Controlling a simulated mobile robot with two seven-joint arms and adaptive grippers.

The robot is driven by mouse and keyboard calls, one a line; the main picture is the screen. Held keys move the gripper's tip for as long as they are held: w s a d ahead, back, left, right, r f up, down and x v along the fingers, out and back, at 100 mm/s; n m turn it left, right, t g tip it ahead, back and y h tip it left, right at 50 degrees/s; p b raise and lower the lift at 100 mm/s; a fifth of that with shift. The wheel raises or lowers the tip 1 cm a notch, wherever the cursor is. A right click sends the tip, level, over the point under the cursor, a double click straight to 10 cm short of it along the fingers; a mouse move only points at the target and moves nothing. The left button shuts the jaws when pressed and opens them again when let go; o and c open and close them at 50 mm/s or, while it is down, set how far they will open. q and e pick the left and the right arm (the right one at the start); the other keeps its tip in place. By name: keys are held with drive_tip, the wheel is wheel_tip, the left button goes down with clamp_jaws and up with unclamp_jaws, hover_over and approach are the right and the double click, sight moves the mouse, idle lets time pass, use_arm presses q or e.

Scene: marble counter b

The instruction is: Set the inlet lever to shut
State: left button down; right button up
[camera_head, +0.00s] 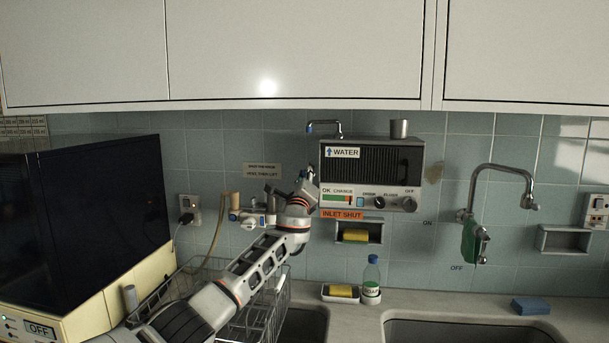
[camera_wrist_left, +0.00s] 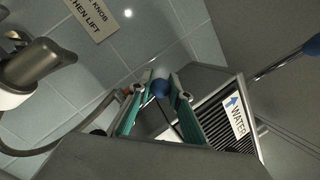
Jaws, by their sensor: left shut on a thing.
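The grey water heater (camera_head: 371,175) with a black grille and a WATER label hangs on the tiled wall. My left gripper (camera_head: 308,180) is at the heater's left side. In the left wrist view its green-padded fingers (camera_wrist_left: 158,98) are shut on a blue knob (camera_wrist_left: 161,87), which appears to be the inlet lever's end. The lever's shaft is mostly hidden, so its angle cannot be told. An orange INLET SHUT label (camera_head: 342,214) sits below the heater's front. My right gripper is not in view.
A wall sign (camera_head: 262,169) hangs left of the heater, above a pipe fitting (camera_head: 250,219). A blue-tipped spout (camera_head: 325,124) and metal cup (camera_head: 399,129) are above it. A soap bottle (camera_head: 371,282) stands below. A dark-fronted appliance (camera_head: 90,200) fills the left.

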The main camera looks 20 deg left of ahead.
use_arm(q)
drive_tip(key=c, duration=1.8)
unclamp_jaws()
drive_tip(key=shift+d+f, duration=0.15)
drive_tip(key=shift+d, duration=0.4)
drive_tip(key=shift+a, duration=0.1)
drive_tip(key=shift+w+a, duration=0.1)
drive_tip(key=shift+v, duration=6.05)
drive_tip(key=shift+a, duration=0.1)
